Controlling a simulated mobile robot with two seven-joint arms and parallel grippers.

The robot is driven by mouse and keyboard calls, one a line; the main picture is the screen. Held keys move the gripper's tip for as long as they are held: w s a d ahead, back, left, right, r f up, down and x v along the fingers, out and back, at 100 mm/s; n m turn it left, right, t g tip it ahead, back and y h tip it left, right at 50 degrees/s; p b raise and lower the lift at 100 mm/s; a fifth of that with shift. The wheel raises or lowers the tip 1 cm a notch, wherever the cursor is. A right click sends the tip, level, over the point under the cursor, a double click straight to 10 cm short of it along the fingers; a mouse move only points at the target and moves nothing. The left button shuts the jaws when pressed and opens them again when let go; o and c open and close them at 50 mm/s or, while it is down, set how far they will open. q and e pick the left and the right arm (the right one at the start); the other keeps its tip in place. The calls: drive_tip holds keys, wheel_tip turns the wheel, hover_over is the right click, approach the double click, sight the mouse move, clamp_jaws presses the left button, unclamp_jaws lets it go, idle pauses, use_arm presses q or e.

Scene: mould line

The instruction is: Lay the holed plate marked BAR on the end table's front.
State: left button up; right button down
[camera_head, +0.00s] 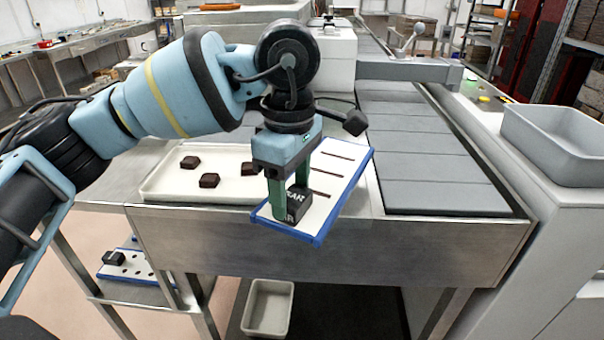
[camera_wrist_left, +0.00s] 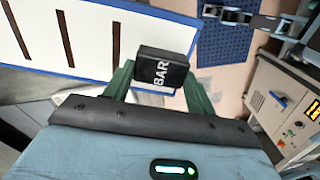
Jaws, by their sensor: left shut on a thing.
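The plate marked BAR (camera_head: 335,183) is a white sheet with a blue rim and several long dark slots. A black grip block (camera_head: 297,203) lettered BAR stands on its near end. The block also shows in the left wrist view (camera_wrist_left: 163,67), with the slotted sheet (camera_wrist_left: 105,30) reaching to the left. My left gripper (camera_head: 288,200) is shut on this block, with green fingers on either side. The plate is over the steel end table's front (camera_head: 190,232), its near corner past the front edge. I cannot tell whether it touches anything below. My right gripper is not in view.
A cream tray (camera_head: 160,187) with several dark pieces lies left of the plate. Grey belt slats (camera_head: 430,165) run to its right. A round-holed plate (camera_head: 130,265) with a black block lies on the lower shelf. A grey bin (camera_head: 555,140) stands at right.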

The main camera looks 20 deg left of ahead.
use_arm(q)
drive_tip(key=s, duration=0.9)
drive_tip(key=shift+d+r, duration=0.15)
drive_tip(key=shift+r, duration=0.3)
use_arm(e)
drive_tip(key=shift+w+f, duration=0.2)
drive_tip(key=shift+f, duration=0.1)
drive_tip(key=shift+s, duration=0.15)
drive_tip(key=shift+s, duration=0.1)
